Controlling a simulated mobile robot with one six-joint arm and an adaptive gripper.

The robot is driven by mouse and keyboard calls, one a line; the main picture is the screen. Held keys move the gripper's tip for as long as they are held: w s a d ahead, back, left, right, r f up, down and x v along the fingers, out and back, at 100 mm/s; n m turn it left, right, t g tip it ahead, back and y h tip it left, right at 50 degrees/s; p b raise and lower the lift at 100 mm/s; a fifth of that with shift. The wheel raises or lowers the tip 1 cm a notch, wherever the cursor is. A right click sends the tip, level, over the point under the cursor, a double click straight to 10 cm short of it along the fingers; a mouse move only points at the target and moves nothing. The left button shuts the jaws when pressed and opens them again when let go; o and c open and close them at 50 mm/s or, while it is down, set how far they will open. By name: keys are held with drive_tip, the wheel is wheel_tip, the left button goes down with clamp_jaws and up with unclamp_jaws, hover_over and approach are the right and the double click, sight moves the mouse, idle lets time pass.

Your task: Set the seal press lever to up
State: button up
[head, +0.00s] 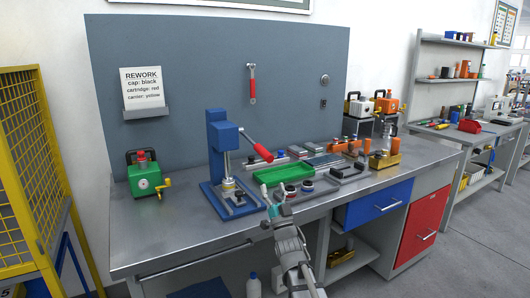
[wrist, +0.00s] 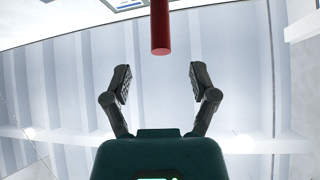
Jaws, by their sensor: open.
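The seal press (head: 222,140) is a blue press with a column on a blue base, standing on the grey bench. Its lever (head: 258,147) has a dark arm and a red grip, sloping down to the right from the press head. In the wrist view the red grip (wrist: 160,30) hangs in from the top edge, centred between the fingers and apart from them. My gripper (head: 273,196) is below the red grip, at the bench's front side, pointing up. In the wrist view my gripper (wrist: 160,82) is open, with nothing between its fingers.
A green tray (head: 285,175) lies right behind my gripper, with small parts and dark holders to its right. A green box with a yellow crank (head: 145,178) stands left of the press. The bench front left (head: 165,235) is clear. A grey panel (head: 180,60) rises behind.

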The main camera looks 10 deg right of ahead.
sight(263, 153)
drive_tip(key=shift+p+x, duration=4)
drive_tip(key=shift+x, duration=2.1)
clamp_jaws()
